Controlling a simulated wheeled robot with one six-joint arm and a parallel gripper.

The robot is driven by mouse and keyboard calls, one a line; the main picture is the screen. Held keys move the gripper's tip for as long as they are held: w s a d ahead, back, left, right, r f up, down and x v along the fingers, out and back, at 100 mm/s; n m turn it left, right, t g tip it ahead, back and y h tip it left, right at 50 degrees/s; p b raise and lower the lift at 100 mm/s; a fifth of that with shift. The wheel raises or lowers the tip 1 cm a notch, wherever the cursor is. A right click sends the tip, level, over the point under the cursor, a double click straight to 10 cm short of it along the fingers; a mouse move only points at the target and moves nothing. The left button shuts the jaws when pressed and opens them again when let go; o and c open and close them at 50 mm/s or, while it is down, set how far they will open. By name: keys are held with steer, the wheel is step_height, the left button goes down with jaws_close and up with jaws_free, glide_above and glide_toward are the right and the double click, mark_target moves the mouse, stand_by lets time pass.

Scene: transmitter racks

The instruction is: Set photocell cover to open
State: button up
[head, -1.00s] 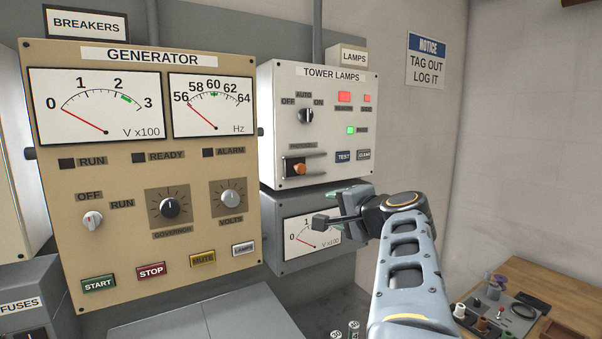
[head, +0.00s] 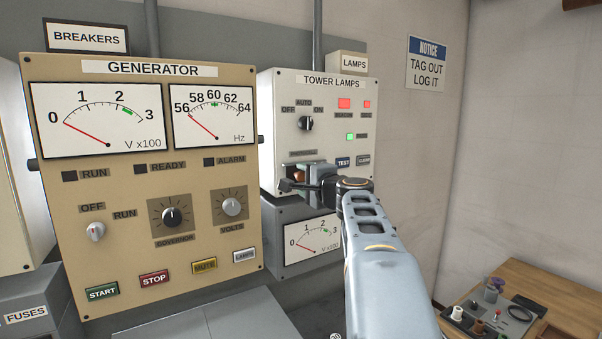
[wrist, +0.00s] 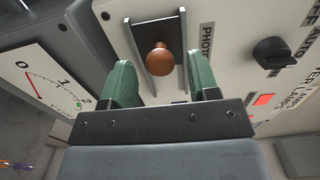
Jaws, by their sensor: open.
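The photocell cover is on the Tower Lamps panel (head: 345,90), in a slot between two dark rails. Its orange-brown knob (wrist: 160,61) shows whole in the wrist view, at the near part of the slot plate (wrist: 157,32). In the head view the knob (head: 299,173) is partly hidden behind my gripper. My gripper (wrist: 163,80) is open, with its green fingers on either side of the knob's line and the knob just beyond or between the tips. I cannot tell whether they touch it. The gripper (head: 290,185) is empty.
A rotary Off-Auto-On switch (head: 306,123) sits above the cover, and the Test button (head: 343,162) is close on its right. A voltmeter (head: 312,238) is below. The Generator panel (head: 135,180) stands to the left.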

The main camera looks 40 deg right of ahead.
steer(key=shift+w, duration=1.15)
jaws_close()
